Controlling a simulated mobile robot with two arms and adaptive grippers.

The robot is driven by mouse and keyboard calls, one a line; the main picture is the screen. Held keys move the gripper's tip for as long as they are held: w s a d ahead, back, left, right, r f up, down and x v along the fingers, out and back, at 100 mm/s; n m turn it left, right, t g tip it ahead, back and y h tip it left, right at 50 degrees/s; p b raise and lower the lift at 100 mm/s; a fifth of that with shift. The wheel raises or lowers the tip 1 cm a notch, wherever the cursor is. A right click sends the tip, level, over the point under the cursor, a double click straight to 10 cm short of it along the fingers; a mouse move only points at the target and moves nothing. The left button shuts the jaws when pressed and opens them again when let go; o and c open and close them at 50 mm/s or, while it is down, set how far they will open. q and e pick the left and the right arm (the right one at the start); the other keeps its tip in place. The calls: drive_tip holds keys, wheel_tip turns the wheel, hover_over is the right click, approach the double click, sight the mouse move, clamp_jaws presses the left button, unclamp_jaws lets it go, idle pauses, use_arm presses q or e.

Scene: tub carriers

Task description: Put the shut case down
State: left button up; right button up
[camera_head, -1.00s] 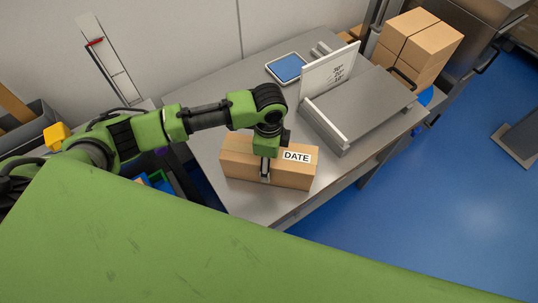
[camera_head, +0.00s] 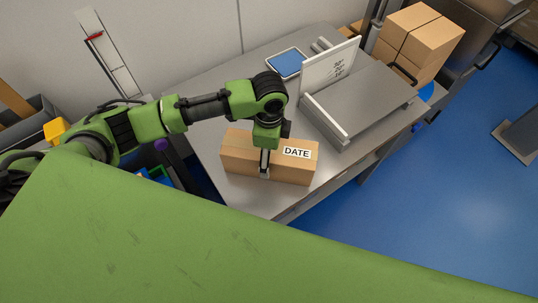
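The shut case, a brown cardboard box (camera_head: 239,161) with a white "DATE" label, is near the front left edge of the grey table (camera_head: 240,86). It looks upright and appears to rest on the tabletop. My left gripper (camera_head: 265,163) reaches down over the box from above. One grey finger shows against its near long side; the other finger is hidden behind the box. I cannot tell whether the fingers press on it or stand clear. My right gripper is not in view.
A grey platform device (camera_head: 361,102) with an upright white panel stands right of the box. A blue-screened tablet (camera_head: 287,63) lies at the back. Stacked cartons (camera_head: 431,40) stand at back right. Coloured items in a dark bin are at the left. Blue floor (camera_head: 450,200) lies open at right.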

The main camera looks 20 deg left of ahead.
use_arm(q)
wheel_tip(320, 180, up, 10)
drive_tip(key=shift+r+b, duration=0.1)
drive_tip(key=shift+b, duration=0.25)
idle(0.4)
